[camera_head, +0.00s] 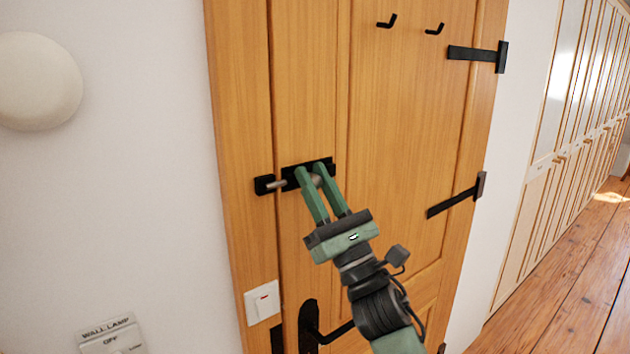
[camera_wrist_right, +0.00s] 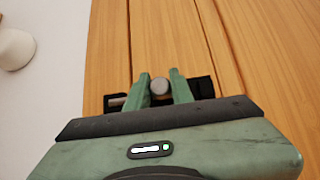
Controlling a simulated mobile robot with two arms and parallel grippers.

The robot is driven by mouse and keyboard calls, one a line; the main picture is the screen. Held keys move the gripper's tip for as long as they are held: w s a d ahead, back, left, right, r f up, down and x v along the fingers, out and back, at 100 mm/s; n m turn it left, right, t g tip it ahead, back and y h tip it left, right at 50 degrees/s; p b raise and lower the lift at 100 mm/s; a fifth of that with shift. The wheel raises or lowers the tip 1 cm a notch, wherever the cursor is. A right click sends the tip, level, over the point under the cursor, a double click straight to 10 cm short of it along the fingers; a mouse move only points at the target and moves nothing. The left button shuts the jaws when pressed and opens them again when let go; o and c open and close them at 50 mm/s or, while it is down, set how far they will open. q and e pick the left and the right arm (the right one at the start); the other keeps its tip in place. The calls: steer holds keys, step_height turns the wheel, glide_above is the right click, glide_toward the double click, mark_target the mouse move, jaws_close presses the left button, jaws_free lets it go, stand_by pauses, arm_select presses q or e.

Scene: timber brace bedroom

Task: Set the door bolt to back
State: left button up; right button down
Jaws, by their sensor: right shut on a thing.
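The door bolt (camera_head: 322,163) is a black plate on the wooden door, with a grey metal rod (camera_head: 278,185) that reaches left into a black keeper (camera_head: 264,184) on the frame side. My right gripper (camera_head: 310,174) is shut on the bolt's round knob, its green fingers on either side of it. In the right wrist view the grey knob (camera_wrist_right: 159,86) shows between the fingertips, and the rod (camera_wrist_right: 117,101) shows at left, running to the keeper. The fingers hide part of the bolt. My left gripper is not in view.
Black hinges (camera_head: 456,196) and hooks (camera_head: 387,21) are on the door. A round white lamp (camera_head: 38,82) is on the left wall. Wooden floor (camera_head: 560,280) is open at right.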

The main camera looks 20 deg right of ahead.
stand_by(0.9)
steer(key=shift+w+d+f, duration=0.1)
steer(key=shift+w+d, duration=0.05)
steer(key=shift+d, duration=0.2)
steer(key=d, duration=0.1)
steer(key=w+d+b, duration=0.1)
steer(key=d, duration=0.1)
steer(key=shift+a+r, duration=0.1)
steer(key=shift+r, duration=0.1)
steer(key=c, duration=1.3)
jaws_free()
steer(key=shift+o, duration=0.2)
steer(key=shift+w+d+f, duration=0.1)
steer(key=shift+d, duration=0.1)
